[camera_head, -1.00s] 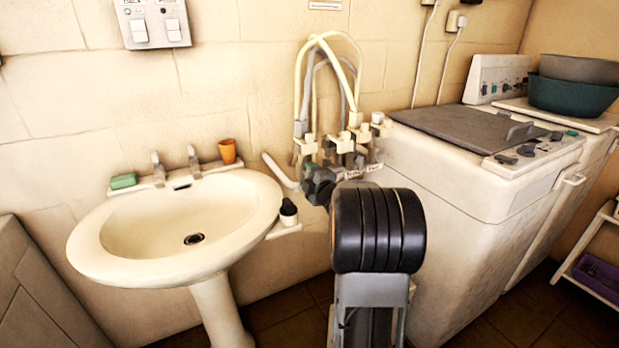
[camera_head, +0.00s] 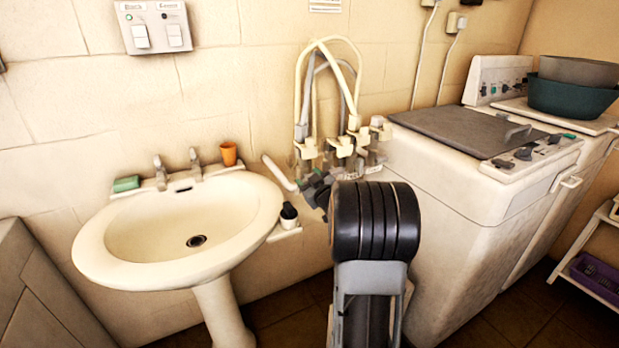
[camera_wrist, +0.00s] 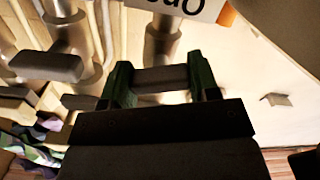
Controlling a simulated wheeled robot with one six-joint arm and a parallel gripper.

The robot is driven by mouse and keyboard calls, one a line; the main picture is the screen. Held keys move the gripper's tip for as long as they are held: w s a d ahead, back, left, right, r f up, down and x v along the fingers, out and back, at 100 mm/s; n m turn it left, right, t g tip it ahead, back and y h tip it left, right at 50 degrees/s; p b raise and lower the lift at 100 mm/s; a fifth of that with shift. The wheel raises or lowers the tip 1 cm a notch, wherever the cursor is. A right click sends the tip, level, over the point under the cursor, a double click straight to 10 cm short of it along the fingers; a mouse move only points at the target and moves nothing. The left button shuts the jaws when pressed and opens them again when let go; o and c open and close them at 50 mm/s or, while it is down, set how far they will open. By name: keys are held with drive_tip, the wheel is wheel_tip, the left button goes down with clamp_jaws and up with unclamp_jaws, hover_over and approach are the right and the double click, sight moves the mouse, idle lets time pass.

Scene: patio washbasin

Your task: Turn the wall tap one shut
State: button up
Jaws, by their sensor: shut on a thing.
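Wall tap one (camera_head: 307,150) is the leftmost of the pale taps on the wall, right of the basin. In the wrist view its dark grey lever (camera_wrist: 162,80) lies crosswise between the green fingers of my gripper (camera_wrist: 160,76), which is shut on it. The metal tap body (camera_wrist: 163,40) and an upside-down label reading "One" (camera_wrist: 185,8) show behind the lever. In the head view my gripper is partly hidden behind my black arm joint, at the front of the taps.
Neighbouring taps with grey levers (camera_wrist: 48,65) stand close by. The basin (camera_head: 180,225) is left, with an orange cup (camera_head: 228,153) and green soap (camera_head: 126,184). A small dark-topped bottle (camera_head: 289,215) stands below the taps. The washing machine (camera_head: 440,190) is close at right.

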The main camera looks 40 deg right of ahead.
drive_tip(key=shift+m+p, duration=0.8)
drive_tip(key=shift+m, duration=1.3)
drive_tip(key=o, duration=0.9)
drive_tip(key=s, duration=0.4)
drive_tip(key=s+a, duration=0.1)
drive_tip(key=s, duration=0.8)
drive_tip(key=shift+s+a, duration=0.4)
